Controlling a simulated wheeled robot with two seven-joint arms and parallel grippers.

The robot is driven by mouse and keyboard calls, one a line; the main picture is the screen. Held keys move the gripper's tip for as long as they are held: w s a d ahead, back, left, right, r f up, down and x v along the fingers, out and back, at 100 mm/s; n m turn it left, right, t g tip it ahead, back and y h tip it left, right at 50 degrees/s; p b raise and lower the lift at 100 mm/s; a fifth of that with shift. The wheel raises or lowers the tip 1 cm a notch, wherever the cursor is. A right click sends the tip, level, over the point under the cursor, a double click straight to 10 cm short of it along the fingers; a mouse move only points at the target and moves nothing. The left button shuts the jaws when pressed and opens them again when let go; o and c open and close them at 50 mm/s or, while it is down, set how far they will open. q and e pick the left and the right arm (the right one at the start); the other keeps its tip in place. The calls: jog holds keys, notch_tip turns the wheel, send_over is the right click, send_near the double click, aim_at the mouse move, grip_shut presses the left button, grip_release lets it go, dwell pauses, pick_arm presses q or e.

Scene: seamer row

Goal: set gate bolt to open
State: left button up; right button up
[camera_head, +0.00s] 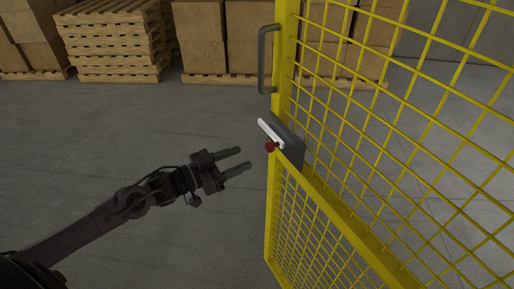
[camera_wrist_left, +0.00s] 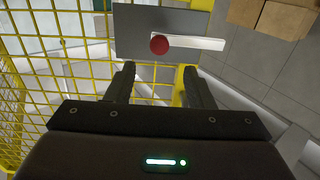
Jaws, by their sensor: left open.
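The gate bolt is a white bar (camera_head: 270,132) with a red knob (camera_head: 270,147), on a grey plate (camera_head: 289,141) fixed to the yellow mesh gate (camera_head: 277,182). In the left wrist view the red knob (camera_wrist_left: 159,44) stands in front of the white bar (camera_wrist_left: 190,42) and the grey plate (camera_wrist_left: 135,20). My left gripper (camera_head: 246,160) is open and empty, a short way left of the knob and apart from it. In the left wrist view its fingers (camera_wrist_left: 160,82) point toward the plate, with the knob ahead between their lines. My right gripper is in neither view.
A grey pull handle (camera_head: 263,60) stands on the gate post above the bolt. Stacked pallets (camera_head: 116,45) and cardboard boxes (camera_head: 226,38) line the back. The concrete floor (camera_head: 140,125) left of the gate is clear.

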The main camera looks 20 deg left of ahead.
aim_at(267, 148)
pick_arm(q)
jog(key=p+x, duration=0.1)
jog(key=x, duration=0.5)
jog(key=shift+w+d+r, duration=0.1)
jog(key=shift+w+r, duration=0.05)
jog(key=shift+r, duration=0.05)
jog(key=shift+p+x, duration=0.35)
jog(key=shift+x, duration=0.4)
jog(key=shift+f, duration=0.2)
grip_shut()
